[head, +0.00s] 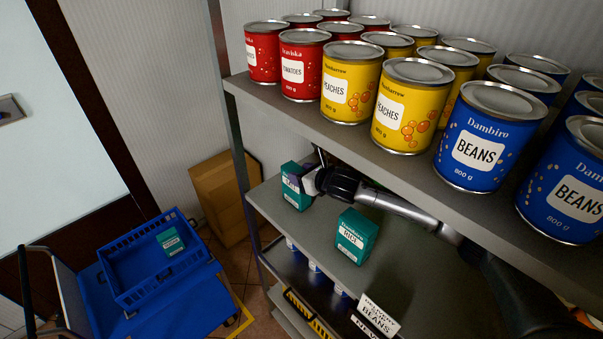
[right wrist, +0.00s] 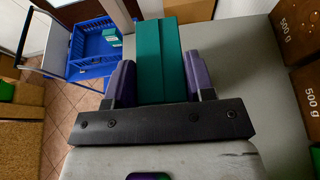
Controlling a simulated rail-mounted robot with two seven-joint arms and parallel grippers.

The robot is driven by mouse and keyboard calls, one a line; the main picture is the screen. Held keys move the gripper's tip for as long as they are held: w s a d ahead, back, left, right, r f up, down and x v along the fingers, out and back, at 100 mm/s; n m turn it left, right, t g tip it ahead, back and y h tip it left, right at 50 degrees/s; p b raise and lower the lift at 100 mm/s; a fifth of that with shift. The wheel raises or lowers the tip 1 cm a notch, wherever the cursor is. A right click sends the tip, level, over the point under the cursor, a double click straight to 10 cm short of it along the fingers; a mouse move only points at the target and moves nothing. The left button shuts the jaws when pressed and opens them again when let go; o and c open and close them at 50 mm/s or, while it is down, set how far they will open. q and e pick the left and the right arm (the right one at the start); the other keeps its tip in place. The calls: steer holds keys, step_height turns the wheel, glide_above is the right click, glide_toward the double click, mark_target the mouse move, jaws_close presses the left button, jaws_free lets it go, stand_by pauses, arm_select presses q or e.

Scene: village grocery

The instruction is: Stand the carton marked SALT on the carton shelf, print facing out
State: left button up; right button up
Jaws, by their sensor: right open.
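A green carton (head: 295,190) stands upright at the left end of the carton shelf (head: 318,222). Its white label faces out but is partly hidden, and I cannot read it for sure. My right gripper (head: 302,180) is open around this carton. In the right wrist view the carton (right wrist: 163,75) is between the two purple fingers of the gripper (right wrist: 161,85). A second green carton (head: 356,236), whose label looks like RICE, stands to its right. A third green carton (head: 171,241) is in the blue crate, its print too small to read. My left gripper is not in view.
An upper shelf (head: 235,84) with several red, yellow and blue cans hangs above the carton shelf. The blue crate (head: 125,300) sits on a blue trolley at lower left. Brown 500 g packs (right wrist: 297,30) stand at right in the wrist view.

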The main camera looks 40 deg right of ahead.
steer(key=o, duration=0.4)
steer(key=shift+r, duration=0.15)
steer(key=shift+b+v, duration=0.65)
steer(key=shift+v, duration=2.1)
